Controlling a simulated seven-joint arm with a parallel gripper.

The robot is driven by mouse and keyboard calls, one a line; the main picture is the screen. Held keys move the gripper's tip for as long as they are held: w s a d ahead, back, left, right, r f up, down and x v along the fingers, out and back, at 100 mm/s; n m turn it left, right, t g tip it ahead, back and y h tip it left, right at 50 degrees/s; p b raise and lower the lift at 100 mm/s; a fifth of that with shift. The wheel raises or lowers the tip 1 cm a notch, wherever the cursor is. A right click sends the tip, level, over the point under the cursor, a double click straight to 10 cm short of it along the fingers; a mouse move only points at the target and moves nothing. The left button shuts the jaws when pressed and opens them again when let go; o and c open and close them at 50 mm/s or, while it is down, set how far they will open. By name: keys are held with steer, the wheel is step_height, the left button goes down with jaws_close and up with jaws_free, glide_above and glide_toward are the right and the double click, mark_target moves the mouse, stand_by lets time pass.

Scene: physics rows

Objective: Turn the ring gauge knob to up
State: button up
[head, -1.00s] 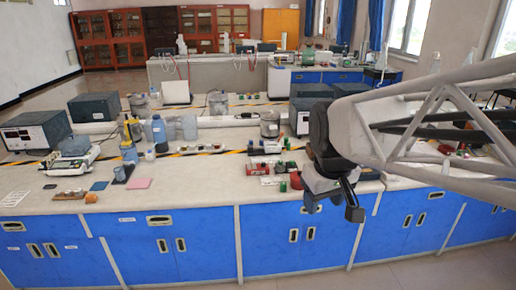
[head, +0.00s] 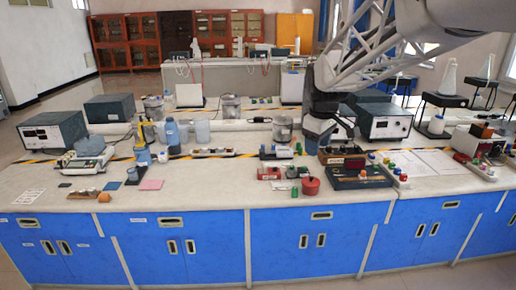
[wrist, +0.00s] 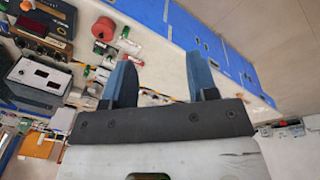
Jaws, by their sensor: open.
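I cannot tell for sure which part is the ring gauge knob. A brown box (head: 341,156) with small dials on its face stands on the bench, close to my gripper; it also shows at the left of the wrist view (wrist: 40,42). A dark green box (head: 357,179) with small fittings lies in front of it. My gripper (head: 316,146) hangs over the bench just left of the brown box, partly merged with dark things behind it. In the wrist view my gripper (wrist: 161,78) has two blue fingers wide apart, with nothing between them.
A red round object (head: 310,186) sits near the bench's front edge. A grey power supply (head: 386,122) stands behind the boxes. A strip with coloured knobs (head: 394,173) lies to the right. The front bench top at centre left is fairly clear.

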steer(key=w+d+f+n, duration=0.1)
steer(key=w+n, duration=0.1)
steer(key=w, duration=0.5)
steer(key=w+d+f+n, duration=0.1)
steer(key=w+f+n, duration=0.1)
steer(key=w, duration=0.5)
steer(key=n+g, duration=0.2)
steer(key=n, duration=0.8)
glide_above(304, 167)
steer(key=f, duration=2.4)
steer(key=shift+w+f, duration=0.15)
steer(key=shift+w, duration=0.05)
steer(key=shift+f, duration=3.9)
